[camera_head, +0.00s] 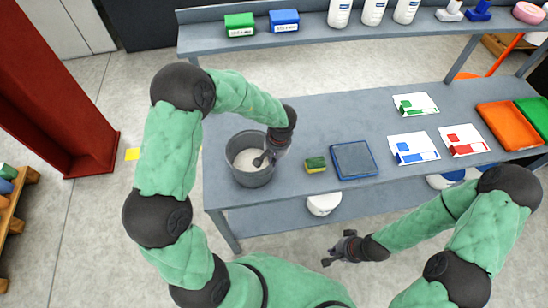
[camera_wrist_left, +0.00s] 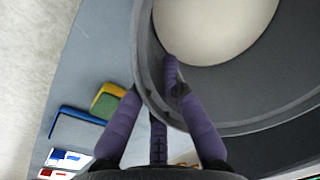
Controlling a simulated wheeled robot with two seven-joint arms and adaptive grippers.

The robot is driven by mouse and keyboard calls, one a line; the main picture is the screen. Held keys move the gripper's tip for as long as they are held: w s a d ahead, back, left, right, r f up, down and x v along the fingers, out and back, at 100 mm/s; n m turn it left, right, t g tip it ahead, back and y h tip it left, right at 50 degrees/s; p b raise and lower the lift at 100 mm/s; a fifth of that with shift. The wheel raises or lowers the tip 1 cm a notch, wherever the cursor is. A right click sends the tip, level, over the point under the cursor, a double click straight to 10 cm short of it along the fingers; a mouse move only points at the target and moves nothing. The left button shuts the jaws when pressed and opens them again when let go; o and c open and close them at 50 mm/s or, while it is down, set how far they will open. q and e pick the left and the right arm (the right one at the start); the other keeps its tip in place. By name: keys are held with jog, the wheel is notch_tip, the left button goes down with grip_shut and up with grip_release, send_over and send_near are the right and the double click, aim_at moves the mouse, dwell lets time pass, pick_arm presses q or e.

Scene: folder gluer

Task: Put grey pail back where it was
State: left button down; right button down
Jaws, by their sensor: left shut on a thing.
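The grey pail (camera_head: 249,177) stands upright at the left end of the grey table, with whitish contents inside. My left gripper (camera_head: 266,158) is at the pail's right rim, shut on it. In the left wrist view the pail (camera_wrist_left: 240,116) fills the upper right, and the fingers of my left gripper (camera_wrist_left: 172,100) straddle its wall, with one finger inside. In the head view my right gripper (camera_head: 337,250) hangs empty in front of the table, its fingers apart.
A green and yellow sponge (camera_head: 315,165) and a blue-grey tray (camera_head: 353,160) lie right of the pail. Cards (camera_head: 413,148) and an orange tray (camera_head: 508,126) lie farther right. A raised shelf (camera_head: 340,35) runs along the back. The table between pail and shelf is clear.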

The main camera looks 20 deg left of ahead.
pick_arm(q)
jog(key=shift+w+r, duration=0.1)
jog(key=shift+r, duration=0.05)
jog(key=c, duration=1.4)
grip_release()
jog(key=shift+f, duration=0.2)
jog(key=shift+o, duration=0.2)
notch_tip(320, 180, up, 12)
jog(key=d+p, duration=0.1)
jog(key=p, duration=0.3)
jog(key=shift+d, duration=0.2)
